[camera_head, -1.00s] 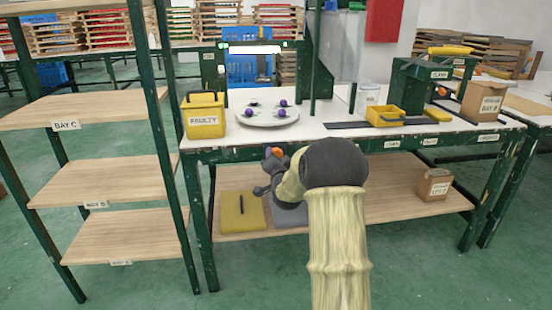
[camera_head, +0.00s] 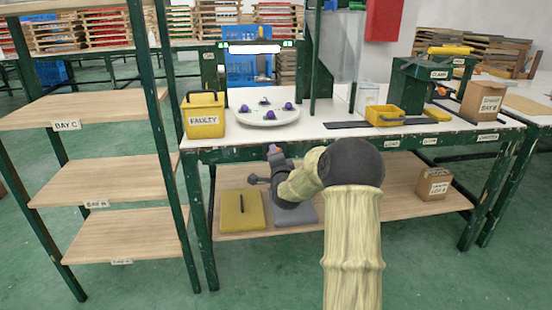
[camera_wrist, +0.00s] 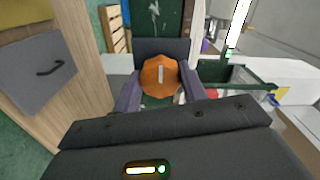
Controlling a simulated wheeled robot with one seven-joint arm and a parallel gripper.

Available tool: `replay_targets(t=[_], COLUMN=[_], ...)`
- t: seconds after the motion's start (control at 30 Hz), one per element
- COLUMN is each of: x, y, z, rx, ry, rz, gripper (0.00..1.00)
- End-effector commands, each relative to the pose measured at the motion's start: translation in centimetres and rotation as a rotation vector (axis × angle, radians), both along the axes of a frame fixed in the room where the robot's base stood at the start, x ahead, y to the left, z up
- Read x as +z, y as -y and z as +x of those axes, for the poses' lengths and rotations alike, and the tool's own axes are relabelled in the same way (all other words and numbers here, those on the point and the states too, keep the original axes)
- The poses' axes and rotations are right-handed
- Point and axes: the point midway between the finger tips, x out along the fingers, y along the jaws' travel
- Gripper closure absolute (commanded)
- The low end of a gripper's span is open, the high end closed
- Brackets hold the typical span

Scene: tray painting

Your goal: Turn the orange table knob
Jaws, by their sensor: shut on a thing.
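The orange table knob (camera_wrist: 158,80) is a scalloped knob with a pale upright line on its face. In the wrist view it sits between the two fingers of my gripper (camera_wrist: 161,92), which are shut on its sides. In the head view my gripper (camera_head: 276,152) is at the front edge of the white table (camera_head: 340,130), and it mostly hides the knob. Above it on the table is a round grey turntable (camera_head: 262,119) carrying several purple-topped pieces.
A yellow FAULTY bin (camera_head: 205,118) stands left of the turntable. A yellow open box (camera_head: 384,116) and a green press (camera_head: 420,85) stand to the right. The lower shelf (camera_head: 370,185) holds a yellow mat (camera_head: 232,212) and a cardboard box (camera_head: 433,185).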

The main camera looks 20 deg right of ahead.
Motion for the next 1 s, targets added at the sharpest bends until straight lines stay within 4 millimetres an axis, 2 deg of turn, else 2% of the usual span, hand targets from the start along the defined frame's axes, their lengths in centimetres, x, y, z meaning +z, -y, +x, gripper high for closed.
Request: replay_targets(t=[0.03,0.23,0.27,0.37,0.77,1.0], x=[-0.5,-0.5,-0.5,-0.4,-0.1,0.1], y=[-0.1,0.0,0.0,0.0,0.0,-0.7], z=[-0.1,-0.1,-0.1,-0.1,-0.4,-2.9], rx=[0.002,0.0,0.0,0.0,-0.001,-0.001], ry=[-0.01,-0.01,-0.01,-0.008,-0.003,-0.005], rz=[0.007,0.007,0.006,0.005,0.002,0.001], gripper=[0.81,0.8,0.56,0.36,0.36,0.36])
